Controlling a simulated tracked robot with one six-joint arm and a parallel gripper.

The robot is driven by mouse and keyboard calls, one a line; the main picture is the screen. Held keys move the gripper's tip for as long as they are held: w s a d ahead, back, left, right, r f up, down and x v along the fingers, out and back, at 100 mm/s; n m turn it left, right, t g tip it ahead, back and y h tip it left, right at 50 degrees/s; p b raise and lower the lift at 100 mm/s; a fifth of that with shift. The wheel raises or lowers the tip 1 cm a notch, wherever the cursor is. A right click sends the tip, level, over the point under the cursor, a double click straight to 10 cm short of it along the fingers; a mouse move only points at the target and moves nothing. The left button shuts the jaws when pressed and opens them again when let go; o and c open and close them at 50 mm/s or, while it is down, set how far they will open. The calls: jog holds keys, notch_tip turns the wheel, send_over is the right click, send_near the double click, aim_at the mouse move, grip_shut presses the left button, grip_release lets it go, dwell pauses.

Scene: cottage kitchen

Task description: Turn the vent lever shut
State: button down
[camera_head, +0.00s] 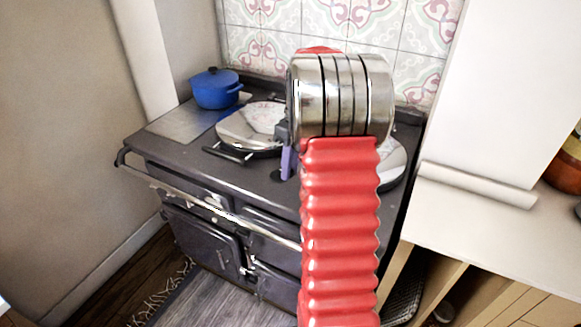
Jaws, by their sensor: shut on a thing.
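A narrow purple piece, which looks like the vent lever (288,163), stands upright on the dark range cooker (225,172), just left of my red arm. My gripper (283,133), a small dark part at the left of the silver arm joint, is shut on the upper end of this lever. Most of my gripper and its fingertips are hidden behind my arm. The lever's base and the vent itself cannot be made out clearly.
A round silver hob lid (245,125) with a dark handle lies left of my gripper. A second lid (391,165) is partly hidden behind my arm. A blue pot (214,89) stands at the back left.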

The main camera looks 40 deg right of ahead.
jog(key=shift+a+m, duration=0.15)
jog(key=shift+m, duration=0.25)
jog(key=m, duration=0.1)
jog(key=a+m, duration=0.1)
jog(key=m, duration=0.1)
jog(key=shift+w+a+t, duration=0.1)
jog(key=shift+a+t, duration=0.05)
jog(key=shift+t, duration=0.25)
jog(key=m, duration=0.1)
jog(key=a+m, duration=0.1)
jog(key=m, duration=0.1)
jog(key=shift+w, duration=0.25)
jog(key=m, duration=0.1)
jog(key=w+a+m+t, duration=0.1)
jog(key=m, duration=0.1)
jog(key=shift+a+h, duration=0.1)
jog(key=shift+h, duration=0.2)
jog(key=shift+w+a+m, duration=0.25)
jog(key=shift+w+m, duration=0.05)
jog(key=shift+m, duration=0.75)
jog(key=shift+w+a+m, duration=0.2)
jog(key=shift+w+m, duration=0.1)
jog(key=shift+m, duration=0.75)
jog(key=shift+t+h, duration=0.3)
jog(key=c, duration=1.5)
grip_release()
jog(key=shift+c, duration=0.2)
